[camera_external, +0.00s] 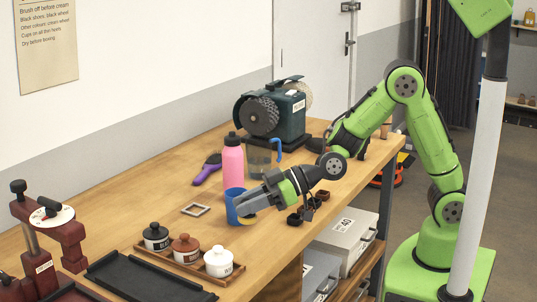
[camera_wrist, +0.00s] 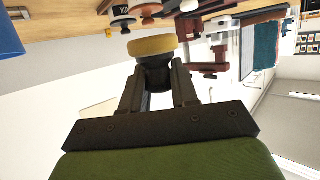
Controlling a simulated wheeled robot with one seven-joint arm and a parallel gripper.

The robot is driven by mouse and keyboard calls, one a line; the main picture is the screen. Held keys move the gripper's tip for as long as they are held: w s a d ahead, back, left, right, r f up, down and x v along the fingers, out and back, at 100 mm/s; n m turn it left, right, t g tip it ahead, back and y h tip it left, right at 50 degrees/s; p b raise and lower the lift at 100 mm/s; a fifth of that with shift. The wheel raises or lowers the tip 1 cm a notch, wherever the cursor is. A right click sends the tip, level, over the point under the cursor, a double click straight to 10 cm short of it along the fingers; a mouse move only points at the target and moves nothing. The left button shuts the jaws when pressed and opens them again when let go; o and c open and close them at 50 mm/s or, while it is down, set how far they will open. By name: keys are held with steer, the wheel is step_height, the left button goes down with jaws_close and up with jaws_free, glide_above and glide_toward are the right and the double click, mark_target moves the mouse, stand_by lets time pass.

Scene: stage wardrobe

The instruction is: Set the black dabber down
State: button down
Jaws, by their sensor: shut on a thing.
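The black dabber (camera_wrist: 157,72) is a dark round-bodied piece with a yellow pad (camera_wrist: 152,45) on its end. My gripper (camera_wrist: 158,88) is shut on its dark body, and the pad points away from the fingers. In the external view my gripper (camera_external: 262,198) is low over the front part of the bench, beside the blue cup (camera_external: 230,208). A small pale-yellow part of the dabber (camera_external: 245,221) shows at the fingertips; its dark body is hard to make out there. I cannot tell whether the dabber touches the cup or the bench.
On the wooden bench (camera_external: 120,232), a wooden tray (camera_external: 190,267) holds black, brown and white lidded jars. A black tray (camera_external: 145,277) lies in front. Small dark items (camera_external: 306,210) lie rightward.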

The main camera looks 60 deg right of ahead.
steer(key=w+d+r+m+t+h+p, duration=0.1)
steer(key=w+d+m+h+p, duration=0.1)
steer(key=d, duration=0.7)
steer(key=w+d+r+m+t+h+p, duration=0.1)
steer(key=d+m+h, duration=0.3)
steer(key=d, duration=0.5)
steer(key=w+d+r+m+t+h+p, duration=0.1)
steer(key=w+d+m+t+h+p, duration=0.1)
steer(key=d, duration=0.8)
steer(key=shift+w+r+m+h+p, duration=0.25)
steer(key=shift+w+m+h+p, duration=0.25)
steer(key=shift+w+h+p, duration=0.5)
steer(key=a+f+n+g+y+b, duration=0.1)
steer(key=a+n+g+y+b, duration=0.6)
steer(key=a, duration=2.1)
steer(key=f+t+y+b, duration=0.1)
steer(key=f, duration=0.2)
steer(key=f+n+t+y+b, duration=0.1)
steer(key=f+b, duration=0.1)
steer(key=f, duration=0.1)
steer(key=f+n+t+y+b, duration=0.1)
steer(key=f, duration=0.2)
steer(key=shift+w+f+b, duration=0.3)
steer(key=shift+f, duration=0.05)
steer(key=shift+s+f, duration=0.1)
steer(key=shift+f, duration=0.05)
steer(key=shift+f+b, duration=0.25)
steer(key=shift+b, duration=0.35)
